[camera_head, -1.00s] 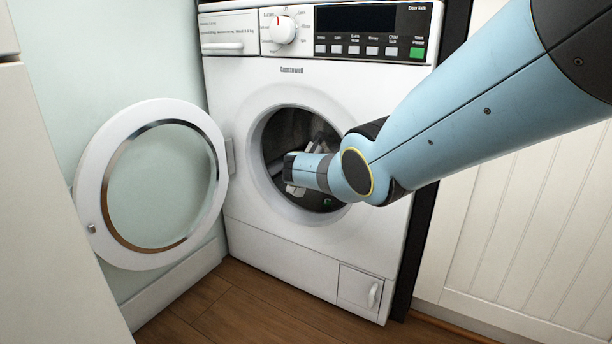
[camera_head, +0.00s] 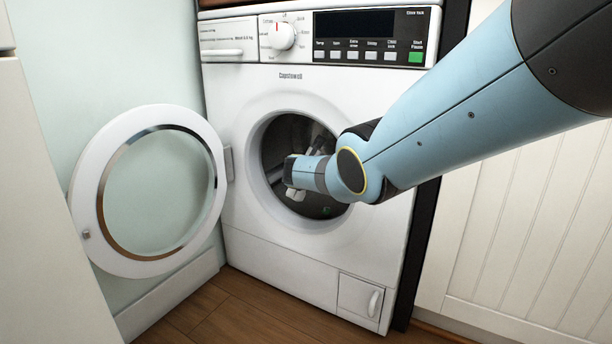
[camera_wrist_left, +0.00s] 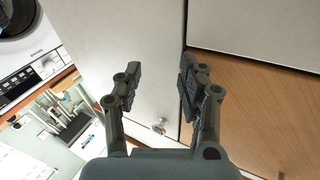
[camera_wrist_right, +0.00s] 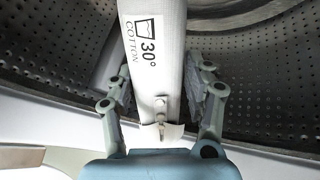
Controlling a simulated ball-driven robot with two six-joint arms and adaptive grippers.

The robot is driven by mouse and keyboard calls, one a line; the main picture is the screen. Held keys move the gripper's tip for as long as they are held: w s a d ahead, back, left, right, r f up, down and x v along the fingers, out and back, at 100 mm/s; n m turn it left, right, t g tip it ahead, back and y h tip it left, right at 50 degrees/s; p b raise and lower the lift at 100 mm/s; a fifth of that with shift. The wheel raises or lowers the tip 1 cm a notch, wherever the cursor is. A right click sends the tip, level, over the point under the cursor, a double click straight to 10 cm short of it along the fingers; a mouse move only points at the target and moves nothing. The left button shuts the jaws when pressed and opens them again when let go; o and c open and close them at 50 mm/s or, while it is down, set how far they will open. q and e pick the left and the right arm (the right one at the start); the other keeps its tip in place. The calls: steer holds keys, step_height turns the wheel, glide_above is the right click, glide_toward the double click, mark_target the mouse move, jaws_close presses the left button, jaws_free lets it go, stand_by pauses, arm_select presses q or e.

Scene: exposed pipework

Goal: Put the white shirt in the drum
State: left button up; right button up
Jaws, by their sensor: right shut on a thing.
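The white shirt (camera_wrist_right: 153,95), marked "30° COTTON", shows in the right wrist view as a narrow upright white shape with a small tab at its lower end. My right gripper (camera_wrist_right: 164,88) is shut on it, one finger on each side. Behind it is the perforated metal drum (camera_wrist_right: 52,58). In the head view the drum (camera_head: 285,137) opening is dark and my right wrist reaches into it, hiding most of the gripper and shirt. My left gripper (camera_wrist_left: 160,74) is open and empty, away from the washer, with its fingers wide apart before a pale panel.
The washer door (camera_head: 86,180) stands open to the left of the washing machine (camera_head: 265,245). White panelling (camera_head: 510,220) is close on the right, and a pale cabinet edge (camera_head: 45,200) on the left. Wooden floor (camera_head: 215,305) shows below.

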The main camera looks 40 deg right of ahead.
steer(key=o, duration=1.4)
steer(key=shift+c, duration=0.2)
steer(key=shift+s, duration=0.1)
steer(key=v, duration=1.2)
